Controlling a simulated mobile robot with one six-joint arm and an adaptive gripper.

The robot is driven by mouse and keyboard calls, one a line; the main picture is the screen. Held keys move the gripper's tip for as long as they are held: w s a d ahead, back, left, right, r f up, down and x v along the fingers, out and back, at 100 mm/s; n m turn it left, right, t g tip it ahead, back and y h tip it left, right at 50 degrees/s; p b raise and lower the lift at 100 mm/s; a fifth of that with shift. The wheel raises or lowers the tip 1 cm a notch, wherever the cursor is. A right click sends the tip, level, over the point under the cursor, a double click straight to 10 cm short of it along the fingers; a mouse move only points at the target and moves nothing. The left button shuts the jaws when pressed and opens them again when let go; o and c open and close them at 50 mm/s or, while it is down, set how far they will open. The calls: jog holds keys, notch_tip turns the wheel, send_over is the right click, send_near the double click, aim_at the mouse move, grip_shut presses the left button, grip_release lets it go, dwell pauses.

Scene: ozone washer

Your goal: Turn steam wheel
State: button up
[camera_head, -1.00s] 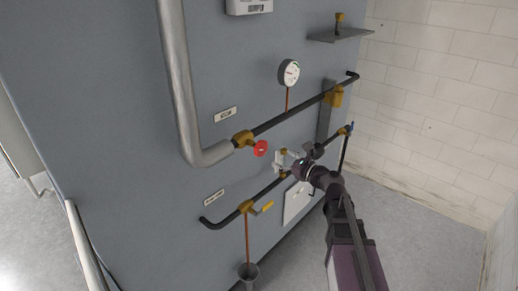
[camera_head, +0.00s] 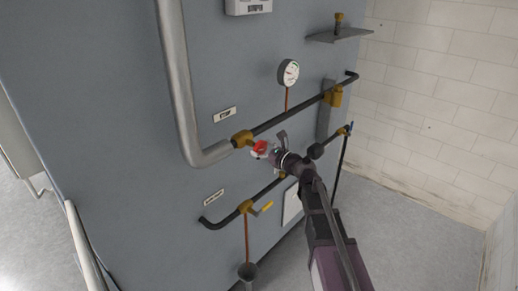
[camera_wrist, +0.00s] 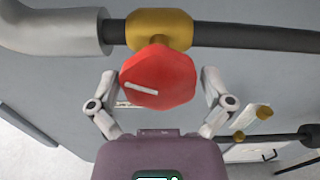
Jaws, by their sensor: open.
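The red steam wheel (camera_head: 260,149) sits on a brass valve (camera_head: 242,138) on the upper pipe. In the wrist view the wheel (camera_wrist: 158,78) is large and central, with a white mark on its face, below the brass valve body (camera_wrist: 160,28). My gripper (camera_head: 270,145) is right at the wheel in the head view and partly hides it. In the wrist view my gripper (camera_wrist: 160,88) is open, with one finger on the left and one on the right of the wheel. Whether the fingers touch it I cannot tell.
A dark pipe (camera_head: 290,117) runs right from the valve, and a thick grey pipe (camera_head: 178,80) rises on the left. A gauge (camera_head: 288,72) is above. A lower pipe with a yellow-handled valve (camera_head: 246,207) runs below. The floor at the right is clear.

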jog(key=c, duration=0.9)
jog(key=shift+o, duration=0.2)
jog(key=shift+a, duration=0.15)
